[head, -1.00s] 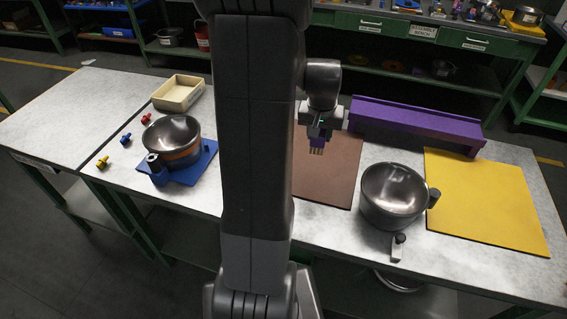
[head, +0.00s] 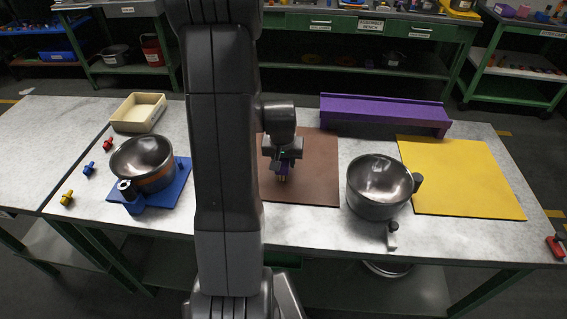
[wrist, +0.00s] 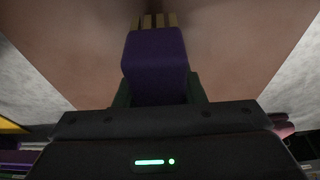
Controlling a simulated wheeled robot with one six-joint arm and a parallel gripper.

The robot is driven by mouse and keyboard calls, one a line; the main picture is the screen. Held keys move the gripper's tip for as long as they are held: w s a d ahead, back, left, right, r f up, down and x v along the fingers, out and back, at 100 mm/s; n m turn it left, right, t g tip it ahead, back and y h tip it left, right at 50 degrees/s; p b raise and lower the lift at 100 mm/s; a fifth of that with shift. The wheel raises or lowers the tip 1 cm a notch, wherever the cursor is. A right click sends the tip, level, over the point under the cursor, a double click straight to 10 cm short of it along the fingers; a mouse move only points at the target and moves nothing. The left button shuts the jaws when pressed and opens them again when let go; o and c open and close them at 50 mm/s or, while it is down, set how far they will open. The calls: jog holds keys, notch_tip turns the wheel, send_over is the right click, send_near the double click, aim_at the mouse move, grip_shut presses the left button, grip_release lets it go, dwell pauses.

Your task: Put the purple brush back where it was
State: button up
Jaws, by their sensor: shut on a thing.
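The purple brush (wrist: 155,65) fills the middle of the wrist view, its yellowish bristles (wrist: 156,21) pointing away from my gripper. My gripper (head: 283,166) is shut on the brush. In the head view the brush (head: 283,170) is small and partly hidden by the gripper, with its bristles downward over the brown mat (head: 320,175). I cannot tell whether the bristles touch the mat. A purple rack (head: 385,112) stands at the back of the table, behind and to the right of the gripper.
A metal pot (head: 380,187) stands right of the brown mat, with a small clamp-like piece (head: 392,236) before it. A yellow mat (head: 460,175) lies at right. Another pot (head: 142,160) sits on a blue base (head: 180,180) at left, near a cream tray (head: 138,112).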

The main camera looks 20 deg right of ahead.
jog(key=shift+f, duration=0.6)
jog(key=shift+f, duration=0.25)
jog(key=o, duration=1.2)
jog(key=shift+r, duration=0.1)
jog(key=shift+r, duration=0.45)
jog(key=v, duration=1.1)
jog(key=shift+s+r, duration=0.1)
jog(key=shift+r, duration=0.1)
